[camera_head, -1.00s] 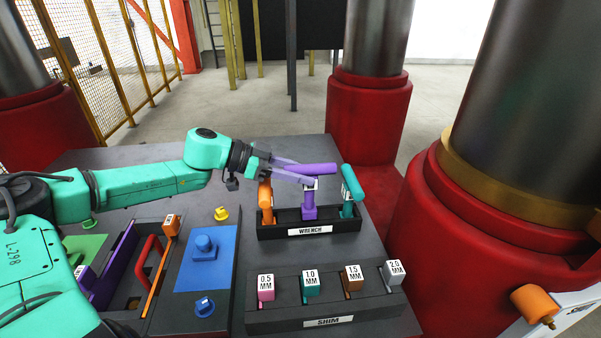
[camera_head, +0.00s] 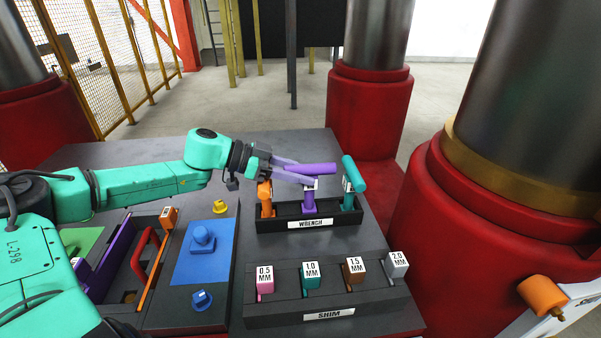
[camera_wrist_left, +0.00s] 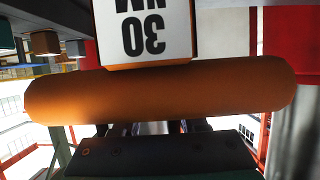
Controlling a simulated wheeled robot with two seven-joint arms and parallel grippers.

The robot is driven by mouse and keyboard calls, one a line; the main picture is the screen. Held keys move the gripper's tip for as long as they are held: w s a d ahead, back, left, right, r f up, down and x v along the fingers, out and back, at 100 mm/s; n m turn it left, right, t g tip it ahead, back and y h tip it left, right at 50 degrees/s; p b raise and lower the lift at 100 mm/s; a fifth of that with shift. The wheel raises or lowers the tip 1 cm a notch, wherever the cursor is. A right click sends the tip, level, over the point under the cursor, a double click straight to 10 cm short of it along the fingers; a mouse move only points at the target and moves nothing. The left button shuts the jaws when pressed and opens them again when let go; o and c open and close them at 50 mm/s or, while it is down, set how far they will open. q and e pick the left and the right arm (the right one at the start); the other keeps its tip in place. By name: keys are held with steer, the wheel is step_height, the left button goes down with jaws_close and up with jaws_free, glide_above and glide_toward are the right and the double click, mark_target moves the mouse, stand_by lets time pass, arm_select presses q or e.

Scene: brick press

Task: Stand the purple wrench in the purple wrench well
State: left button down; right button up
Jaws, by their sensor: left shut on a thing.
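The purple wrench (camera_head: 310,169) is upright in the head view, its handle bar lying crosswise on top. Its stem comes down at the middle place of the black wrench rack (camera_head: 350,222), between the orange wrench (camera_head: 266,196) and the teal wrench (camera_head: 354,174). Purple shows at that middle place, but I cannot tell whether the stem is fully seated. My left gripper (camera_head: 290,172) is shut on the purple wrench near its handle. In the left wrist view the orange wrench's bar (camera_wrist_left: 160,90) hides the fingers and the purple wrench. My right gripper is not in view.
The shim rack (camera_head: 330,295) with several labelled shims stands in front of the wrench rack. A blue plate (camera_head: 205,265) with knobs and a tray with a red handle (camera_head: 145,256) are at left. The orange and teal wrenches stand close on either side.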

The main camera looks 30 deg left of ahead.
arm_select(q)
steer(key=shift+f+b, duration=0.4)
steer(key=shift+f, duration=0.05)
steer(key=shift+c, duration=1.8)
jaws_free()
steer(key=shift+s+r, duration=0.1)
steer(key=shift+s, duration=0.05)
steer(key=shift+s+a+r+p, duration=0.15)
steer(key=shift+a+r+p, duration=0.15)
steer(key=shift+p, duration=0.55)
steer(key=shift+s+a+r+p, duration=0.35)
steer(key=shift+a+p, duration=0.15)
steer(key=shift+p, duration=0.25)
steer(key=shift+s+a+r+p, duration=0.15)
steer(key=shift+s+a+p, duration=0.1)
steer(key=shift+a+p, duration=0.15)
steer(key=b+v, duration=0.3)
steer(key=v, duration=0.8)
steer(key=shift+s, duration=0.15)
